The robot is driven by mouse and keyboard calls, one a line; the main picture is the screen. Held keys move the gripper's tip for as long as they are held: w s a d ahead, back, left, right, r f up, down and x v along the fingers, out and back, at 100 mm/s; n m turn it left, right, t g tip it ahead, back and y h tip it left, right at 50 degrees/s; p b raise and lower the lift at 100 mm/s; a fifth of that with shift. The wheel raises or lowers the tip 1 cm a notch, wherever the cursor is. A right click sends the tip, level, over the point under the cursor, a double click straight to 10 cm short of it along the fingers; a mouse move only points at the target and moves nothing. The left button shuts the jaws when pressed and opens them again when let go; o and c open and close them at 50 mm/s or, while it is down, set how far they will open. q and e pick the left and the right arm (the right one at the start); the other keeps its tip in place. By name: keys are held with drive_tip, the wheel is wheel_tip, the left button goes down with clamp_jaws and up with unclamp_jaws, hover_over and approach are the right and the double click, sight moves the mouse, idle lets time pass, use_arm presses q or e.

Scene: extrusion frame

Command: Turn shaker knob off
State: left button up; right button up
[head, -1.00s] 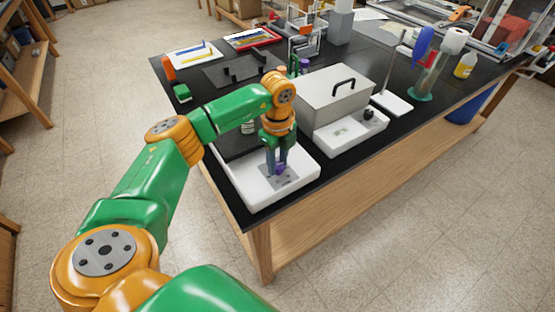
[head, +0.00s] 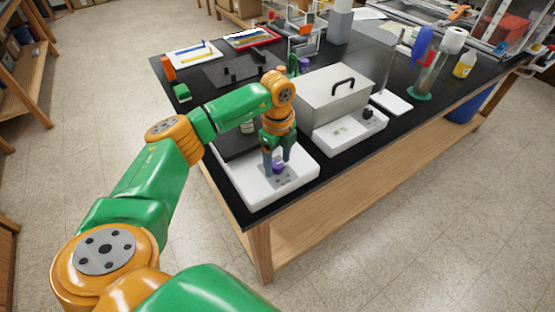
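The shaker (head: 255,192) is a white box with a dark top platform, at the near left corner of the black bench. Its small purple knob (head: 279,169) stands on a grey panel on the front part of the housing. My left gripper (head: 277,164) points down over this panel. Its two fingers are apart, one on each side of the knob, with a gap showing. Whether a fingertip touches the knob I cannot tell. The knob's pointer is too small to read. My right gripper is not in view.
A steel-lidded bath (head: 335,95) with a black knob (head: 368,113) on its white base stands close to the right of the shaker. A stand with a white base (head: 392,103) is farther right. The bench's front edge (head: 290,203) runs just before the shaker.

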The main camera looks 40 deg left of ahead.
sight(277, 164)
use_arm(q)
drive_tip(key=shift+r, duration=0.25)
wheel_tip(277, 164, up, 6)
drive_tip(key=shift+r+b, duration=0.1)
drive_tip(key=shift+b, duration=1)
drive_tip(key=shift+r, duration=0.2)
